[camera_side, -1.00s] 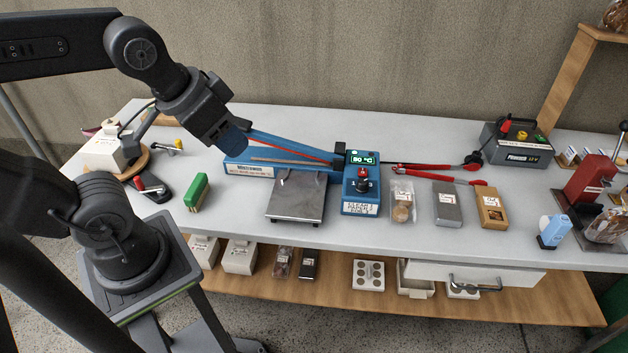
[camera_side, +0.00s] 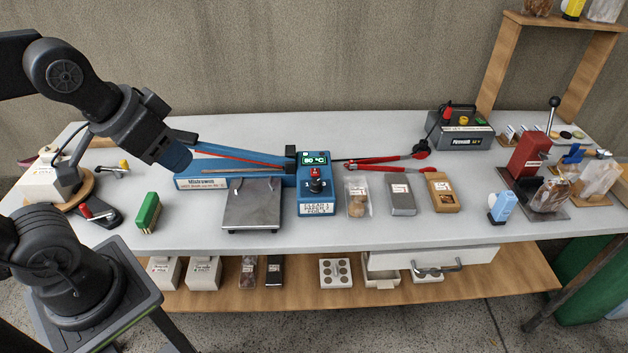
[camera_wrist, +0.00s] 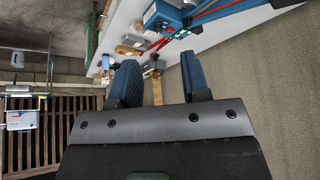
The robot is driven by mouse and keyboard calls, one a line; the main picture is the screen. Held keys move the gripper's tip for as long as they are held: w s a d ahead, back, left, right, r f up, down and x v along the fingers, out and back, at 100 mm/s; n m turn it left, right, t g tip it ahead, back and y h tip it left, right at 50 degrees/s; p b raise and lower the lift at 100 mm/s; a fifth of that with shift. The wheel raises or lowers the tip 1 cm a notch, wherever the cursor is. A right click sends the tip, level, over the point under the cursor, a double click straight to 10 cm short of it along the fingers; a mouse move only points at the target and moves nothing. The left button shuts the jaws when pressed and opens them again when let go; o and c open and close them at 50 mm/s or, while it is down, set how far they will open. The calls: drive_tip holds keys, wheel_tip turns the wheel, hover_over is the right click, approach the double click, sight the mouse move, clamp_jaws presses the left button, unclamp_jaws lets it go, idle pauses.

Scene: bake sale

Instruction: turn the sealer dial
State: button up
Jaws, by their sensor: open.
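The blue sealer (camera_side: 240,180) lies on the white table, its long arm raised at a slant. Its control box (camera_side: 312,200) at the right end has a green display reading about 80 °C, and below it a black dial (camera_side: 315,186) with a red part above. My gripper (camera_side: 178,158) hangs above the table at the sealer's left end, well left of the dial and not touching it. In the wrist view my gripper (camera_wrist: 160,85) shows two blue fingers spread apart with nothing between them. The sealer (camera_wrist: 170,14) shows at the top there; its dial cannot be made out.
A metal plate (camera_side: 250,205) sits before the sealer. A bag of cookies (camera_side: 357,197), a grey packet (camera_side: 401,195) and a brown box (camera_side: 441,191) stand right of the dial. Red-handled tongs (camera_side: 385,162) lie behind them. A green block (camera_side: 147,212) stands at left.

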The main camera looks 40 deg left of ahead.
drive_tip(key=shift+o, duration=0.3)
drive_tip(key=shift+o, duration=0.7)
drive_tip(key=shift+w, duration=0.2)
drive_tip(key=m+g+h, duration=0.2)
drive_tip(key=m, duration=0.5)
hover_over(316, 181)
drive_tip(key=s+a, duration=0.3)
drive_tip(key=s, duration=0.2)
wheel_tip(316, 181, down, 11)
drive_tip(key=x, duration=1.3)
drive_tip(key=shift+w+d+r, duration=0.25)
drive_tip(key=shift+w+d, duration=0.05)
drive_tip(key=shift+d, duration=0.05)
drive_tip(key=c, duration=0.9)
drive_tip(key=shift+o, duration=0.2)
drive_tip(key=shift+n, duration=0.3)
